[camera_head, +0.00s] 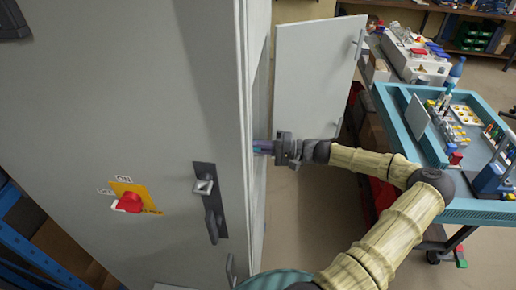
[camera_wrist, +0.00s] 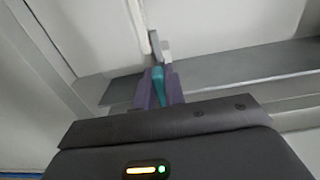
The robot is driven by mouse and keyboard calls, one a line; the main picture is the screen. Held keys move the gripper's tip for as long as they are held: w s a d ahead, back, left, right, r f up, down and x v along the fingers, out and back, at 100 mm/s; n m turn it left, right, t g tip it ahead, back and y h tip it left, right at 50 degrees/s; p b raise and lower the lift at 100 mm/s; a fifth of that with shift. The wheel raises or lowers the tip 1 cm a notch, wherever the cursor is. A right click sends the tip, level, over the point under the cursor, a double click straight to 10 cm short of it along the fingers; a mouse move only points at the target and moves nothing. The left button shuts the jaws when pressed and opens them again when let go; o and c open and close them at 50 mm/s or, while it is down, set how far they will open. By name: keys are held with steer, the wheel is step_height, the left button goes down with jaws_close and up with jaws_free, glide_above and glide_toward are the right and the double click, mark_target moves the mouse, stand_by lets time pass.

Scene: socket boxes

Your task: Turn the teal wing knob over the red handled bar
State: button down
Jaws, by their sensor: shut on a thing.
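In the wrist view the teal wing knob (camera_wrist: 160,88) stands between the two purple fingers of my gripper (camera_wrist: 160,90), which are shut on it. A pale, narrow piece (camera_wrist: 155,42) shows just beyond the fingertips. In the head view my gripper (camera_head: 262,147) reaches in at the open side of the tall grey cabinet (camera_head: 120,110). The cabinet wall hides most of what lies inside, and I cannot make out the red handled bar there.
The cabinet door (camera_head: 312,80) stands open behind my arm. The cabinet's outer face bears a red rotary switch (camera_head: 130,202) on a yellow plate and a black latch (camera_head: 212,215). A teal workbench (camera_head: 480,212) with several small items stands at the right.

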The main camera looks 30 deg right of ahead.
steer(key=c, duration=1.8)
jaws_free()
steer(key=shift+o, duration=0.2)
steer(key=b+v, duration=0.3)
steer(key=v, duration=1.4)
steer(key=shift+s, duration=0.2)
steer(key=shift+s+d+f, duration=0.1)
steer(key=shift+s, duration=0.05)
